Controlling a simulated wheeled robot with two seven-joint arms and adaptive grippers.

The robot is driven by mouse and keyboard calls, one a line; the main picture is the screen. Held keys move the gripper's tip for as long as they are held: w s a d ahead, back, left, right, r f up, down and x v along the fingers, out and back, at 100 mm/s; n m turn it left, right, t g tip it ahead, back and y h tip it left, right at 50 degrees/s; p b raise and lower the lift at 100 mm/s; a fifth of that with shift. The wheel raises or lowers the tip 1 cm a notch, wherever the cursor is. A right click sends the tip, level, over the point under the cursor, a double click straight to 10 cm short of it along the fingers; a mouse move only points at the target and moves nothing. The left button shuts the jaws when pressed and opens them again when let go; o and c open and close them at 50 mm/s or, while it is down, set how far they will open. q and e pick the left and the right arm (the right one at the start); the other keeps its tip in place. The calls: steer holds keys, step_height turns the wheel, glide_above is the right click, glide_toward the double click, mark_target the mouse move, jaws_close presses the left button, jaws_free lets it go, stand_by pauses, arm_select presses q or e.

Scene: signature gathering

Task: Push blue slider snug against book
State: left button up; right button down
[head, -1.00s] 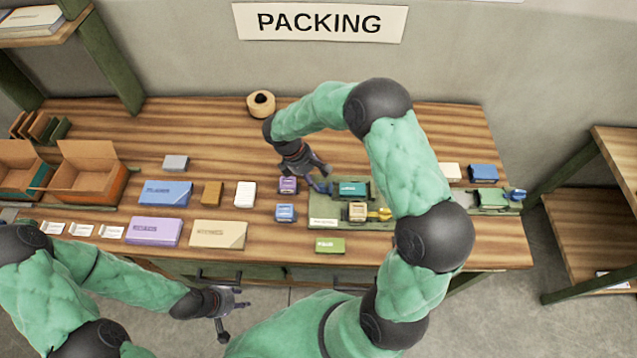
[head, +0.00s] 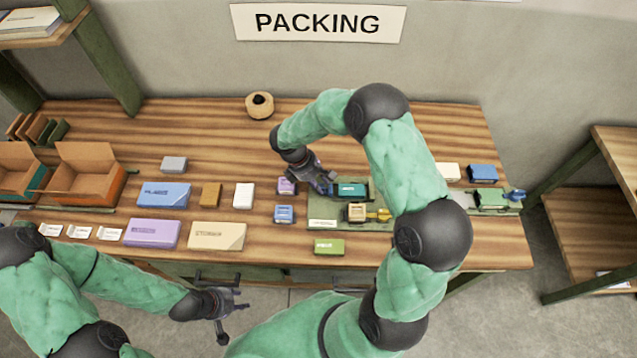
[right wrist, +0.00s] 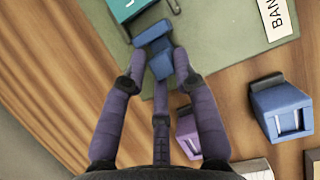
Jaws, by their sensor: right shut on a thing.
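The blue slider (right wrist: 154,40) sits between my right gripper's fingertips in the right wrist view, on a green board (right wrist: 215,25). My right gripper (right wrist: 164,66) is shut on it. In the head view, my right gripper (head: 323,184) is at the left end of the teal book (head: 352,189), partly hiding the slider. The teal book (right wrist: 127,8) shows at the top of the wrist view, just beyond the slider; a narrow gap seems to remain. My left gripper (head: 224,303) is open and empty in front of the table.
On the board (head: 322,223) a tan block (head: 356,212) sits beside a yellow slider (head: 380,215). Purple (head: 286,186) and blue (head: 284,214) blocks stand just left of the board. A green book (head: 490,198) with another blue slider (head: 516,195) is at the right.

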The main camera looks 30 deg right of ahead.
steer(key=s+d, duration=0.2)
steer(key=d, duration=0.1)
steer(key=shift+s+f, duration=0.15)
steer(key=shift+s, duration=0.2)
steer(key=shift+a, duration=0.1)
steer(key=c, duration=1.2)
jaws_free()
steer(key=shift+o, duration=0.4)
steer(key=shift+s+d, duration=0.2)
steer(key=shift+w+a+f, duration=0.1)
